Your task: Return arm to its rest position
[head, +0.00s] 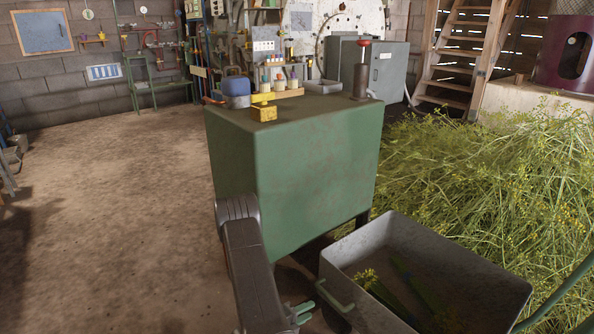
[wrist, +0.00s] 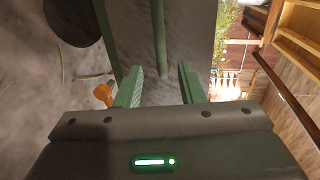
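My gripper (head: 306,312) is low at the bottom middle of the head view, just left of the grey tub. Its green fingers stand apart with nothing gripped between them, as the wrist view (wrist: 160,78) also shows. My arm reaches down in front of the green cabinet (head: 315,178). The grey tub (head: 345,250) has a green handle (head: 337,293) on its near left side, close to the fingertips. In the wrist view a green bar (wrist: 158,35) runs across a grey surface beyond the fingers. I cannot tell whether the fingers touch anything.
Cut herbs (head: 385,295) lie in the tub. A large heap of herbs (head: 480,165) fills the right side. The cabinet top holds a yellow block (head: 264,113), a blue-lidded container (head: 236,90), bottles and a red-knobbed cylinder (head: 361,75). The floor (head: 110,200) at left is open.

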